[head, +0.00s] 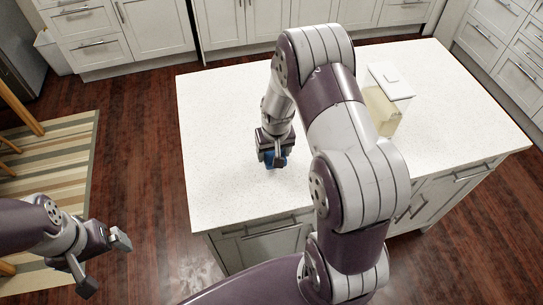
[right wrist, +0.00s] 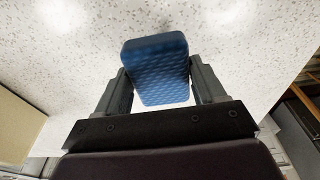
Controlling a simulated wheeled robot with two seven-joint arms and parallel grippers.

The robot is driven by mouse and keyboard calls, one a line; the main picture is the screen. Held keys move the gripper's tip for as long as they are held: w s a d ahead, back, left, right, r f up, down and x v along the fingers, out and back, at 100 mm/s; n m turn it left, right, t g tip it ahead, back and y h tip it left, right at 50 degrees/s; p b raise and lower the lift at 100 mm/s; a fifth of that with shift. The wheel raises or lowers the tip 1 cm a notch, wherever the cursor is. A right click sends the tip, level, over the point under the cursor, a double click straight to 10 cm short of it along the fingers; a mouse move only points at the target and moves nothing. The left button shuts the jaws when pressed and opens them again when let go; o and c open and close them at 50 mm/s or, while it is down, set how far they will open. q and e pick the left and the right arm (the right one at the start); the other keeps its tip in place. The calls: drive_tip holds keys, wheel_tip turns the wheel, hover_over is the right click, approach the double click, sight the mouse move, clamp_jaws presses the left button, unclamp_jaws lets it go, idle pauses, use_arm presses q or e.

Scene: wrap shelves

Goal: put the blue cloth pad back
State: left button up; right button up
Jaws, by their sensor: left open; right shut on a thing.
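The blue cloth pad (right wrist: 157,68) is between the fingers of my right gripper (right wrist: 160,88) in the right wrist view. It has a quilted face and rounded corners. In the head view the right gripper (head: 272,158) is over the white island top, with only a bit of the blue pad (head: 276,160) showing under it. Whether the pad touches the counter cannot be told. My left gripper (head: 104,262) is open and empty, out over the floor at the lower left.
The white speckled island top (head: 225,115) is mostly clear. A lidded container (head: 385,100) with pale yellow contents stands to the right, behind my right arm. Cabinets (head: 270,22) line the back. A striped rug (head: 70,165) lies at the left.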

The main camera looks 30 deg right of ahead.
drive_tip(key=f, duration=0.2)
drive_tip(key=f+p, duration=0.1)
drive_tip(key=shift+a+f, duration=0.2)
drive_tip(key=shift+f, duration=0.2)
drive_tip(key=shift+s+f, duration=0.1)
drive_tip(key=shift+f, duration=0.3)
drive_tip(key=o, duration=1)
